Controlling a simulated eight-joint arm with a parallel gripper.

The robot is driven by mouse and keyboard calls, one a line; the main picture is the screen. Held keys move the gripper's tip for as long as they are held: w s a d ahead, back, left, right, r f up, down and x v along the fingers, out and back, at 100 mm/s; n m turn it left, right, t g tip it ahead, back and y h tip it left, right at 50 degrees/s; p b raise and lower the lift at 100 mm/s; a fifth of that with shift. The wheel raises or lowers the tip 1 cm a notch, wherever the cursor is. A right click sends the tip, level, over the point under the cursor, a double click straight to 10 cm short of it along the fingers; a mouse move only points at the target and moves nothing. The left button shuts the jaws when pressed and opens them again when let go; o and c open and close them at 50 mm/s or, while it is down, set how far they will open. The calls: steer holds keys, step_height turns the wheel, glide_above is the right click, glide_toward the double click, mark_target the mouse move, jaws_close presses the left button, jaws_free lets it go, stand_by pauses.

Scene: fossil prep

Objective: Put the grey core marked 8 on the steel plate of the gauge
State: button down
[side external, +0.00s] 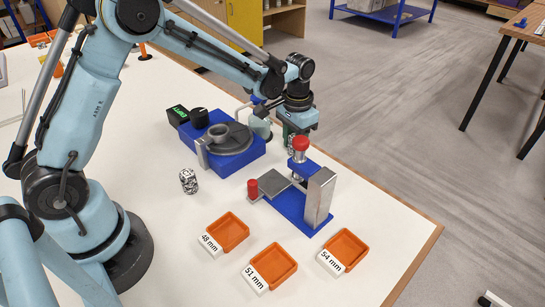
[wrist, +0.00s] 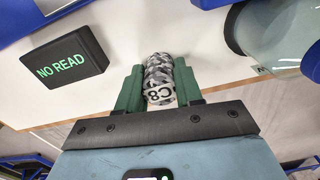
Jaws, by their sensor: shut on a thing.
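My gripper (wrist: 159,70) is shut on a grey mottled core (wrist: 161,80), marked C8, which sits between its two green fingers in the wrist view. In the side view my gripper (side external: 289,133) is behind the gauge's red knob (side external: 300,143), and the held core is mostly hidden there. The gauge has a blue base (side external: 301,208), a grey upright block (side external: 319,196) and a flat steel plate (side external: 275,184). The visible part of the plate is bare. My gripper is beyond the plate, apart from it.
A second mottled core (side external: 188,180) stands on the white table. A blue device with a round grey top (side external: 228,139) is left of my gripper. A black display (wrist: 64,58) reads NO READ. Orange trays labelled 48 mm (side external: 235,226), 51 mm (side external: 284,262) and 54 mm (side external: 353,245) are in front.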

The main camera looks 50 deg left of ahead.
steer(key=shift+r, duration=0.1)
steer(key=shift+r, duration=2.4)
steer(key=s+d+r, duration=0.5)
steer(key=s+r, duration=0.2)
steer(key=s, duration=0.5)
steer(key=shift+m, duration=0.4)
steer(key=shift+a+f, duration=0.1)
steer(key=shift+f, duration=4.75)
steer(key=c, duration=0.7)
jaws_free()
steer(key=shift+f, duration=0.1)
steer(key=shift+c, duration=0.2)
